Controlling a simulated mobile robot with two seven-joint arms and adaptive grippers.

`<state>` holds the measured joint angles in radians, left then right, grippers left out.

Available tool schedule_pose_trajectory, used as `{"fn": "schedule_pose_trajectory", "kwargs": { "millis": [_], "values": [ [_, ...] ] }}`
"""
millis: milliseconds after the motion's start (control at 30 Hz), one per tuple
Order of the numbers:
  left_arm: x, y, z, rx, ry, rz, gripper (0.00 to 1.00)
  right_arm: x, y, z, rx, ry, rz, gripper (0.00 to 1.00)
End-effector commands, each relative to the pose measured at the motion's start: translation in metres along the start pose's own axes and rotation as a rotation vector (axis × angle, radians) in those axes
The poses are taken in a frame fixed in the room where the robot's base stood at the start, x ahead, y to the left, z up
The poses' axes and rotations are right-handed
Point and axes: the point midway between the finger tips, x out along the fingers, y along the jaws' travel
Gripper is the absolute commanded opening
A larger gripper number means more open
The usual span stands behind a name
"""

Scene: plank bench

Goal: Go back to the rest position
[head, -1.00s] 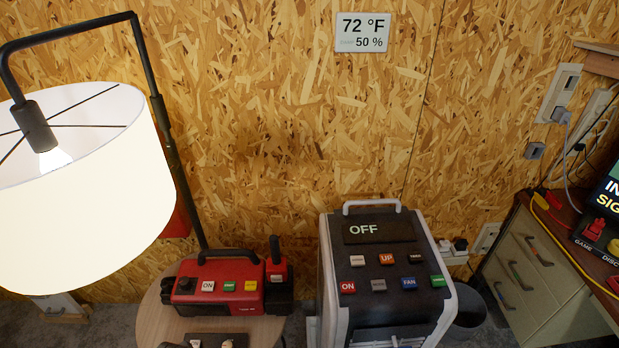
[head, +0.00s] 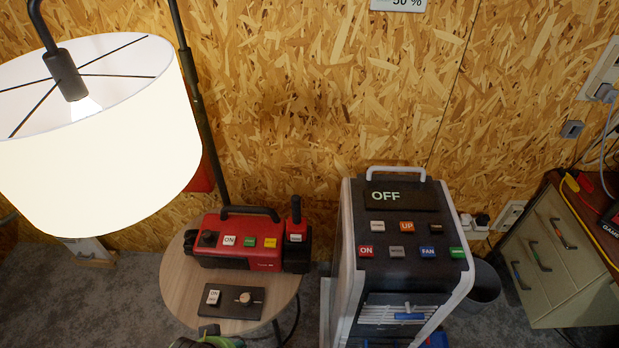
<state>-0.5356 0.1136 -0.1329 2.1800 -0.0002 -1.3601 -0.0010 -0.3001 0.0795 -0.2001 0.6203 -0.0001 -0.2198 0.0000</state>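Neither my left nor my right gripper shows in the head view, and no part of my arms can be made out with certainty. The view holds a round wooden side table (head: 180,290) with a red device (head: 240,240) on it. A black plate (head: 232,301) with a white ON switch and a knob lies in front of the device. To the right stands a black and white appliance (head: 405,275), its display reading OFF.
A lit floor lamp (head: 110,160) fills the left side. A drawer cabinet (head: 555,260) stands at right, with a dark bin (head: 484,285) beside the appliance. Part of a green object (head: 222,342) shows at the bottom edge. Grey carpet (head: 80,310) is clear at lower left.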

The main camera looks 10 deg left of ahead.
Motion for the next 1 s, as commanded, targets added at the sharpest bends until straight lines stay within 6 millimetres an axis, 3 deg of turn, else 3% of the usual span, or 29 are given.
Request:
{"fn": "schedule_pose_trajectory", "kwargs": {
  "millis": [267,400,600,800,1000],
  "values": [
    [0.088,0.005,0.037,0.006,-0.050,0.007,0.54,0.000,0.000,0.000,0.000,-0.001,0.000,0.40],
    [0.144,0.008,0.078,0.012,-0.084,0.011,0.54,0.000,0.000,0.000,0.000,-0.001,0.000,0.40],
    [0.202,0.011,0.153,0.023,-0.130,0.017,0.54,0.000,0.000,0.000,0.000,-0.001,0.000,0.40],
    [0.227,0.012,0.225,0.032,-0.166,0.020,0.54,0.000,0.000,0.000,0.000,-0.001,0.000,0.40],
    [0.230,0.011,0.260,0.038,-0.180,0.021,0.54,0.000,0.000,0.000,0.000,-0.001,0.000,0.40]
  ]
}}
